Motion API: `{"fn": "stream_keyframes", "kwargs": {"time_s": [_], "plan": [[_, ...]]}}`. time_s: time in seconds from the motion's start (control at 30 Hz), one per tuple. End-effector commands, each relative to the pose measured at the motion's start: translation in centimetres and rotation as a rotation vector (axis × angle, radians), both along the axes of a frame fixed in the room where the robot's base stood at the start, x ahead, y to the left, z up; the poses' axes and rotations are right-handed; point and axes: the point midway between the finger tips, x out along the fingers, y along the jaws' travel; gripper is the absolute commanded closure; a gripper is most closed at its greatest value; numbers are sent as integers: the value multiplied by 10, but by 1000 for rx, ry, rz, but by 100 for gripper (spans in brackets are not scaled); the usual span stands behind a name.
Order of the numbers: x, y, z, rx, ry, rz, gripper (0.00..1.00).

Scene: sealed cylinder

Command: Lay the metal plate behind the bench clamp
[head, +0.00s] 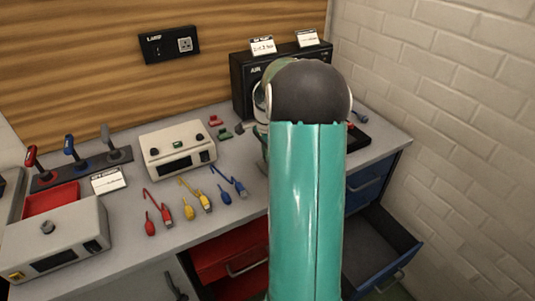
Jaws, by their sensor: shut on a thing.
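My own teal arm with its dark rounded joint fills the middle right of the head view and covers part of the bench. My gripper is hidden behind it, so its jaws and anything in them do not show. I cannot make out the metal plate. I cannot pick out the bench clamp with certainty either; a small grey-green part shows at the arm's left edge, too covered to name.
The grey workbench (120,225) holds a cream meter box (178,149), red, yellow and blue leads, a grey box (55,240), a red tray (50,199) and coloured-handled levers. A black box (243,88) stands at the back. A blue drawer (385,250) and a red drawer (232,260) stand open.

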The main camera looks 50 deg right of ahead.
Motion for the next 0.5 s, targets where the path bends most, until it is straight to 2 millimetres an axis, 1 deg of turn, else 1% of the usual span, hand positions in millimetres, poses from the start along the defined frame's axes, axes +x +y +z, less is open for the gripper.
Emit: {"fn": "stream_keyframes", "kwargs": {"time_s": [0.2,0.23,0.3,0.33,0.5], "plan": [[0,0,-3,0,0,0,100],[0,0,-3,0,0,-1,84],[0,0,-3,0,0,-1,70],[0,0,-2,0,0,-1,66],[0,0,-2,0,0,-1,66]]}}
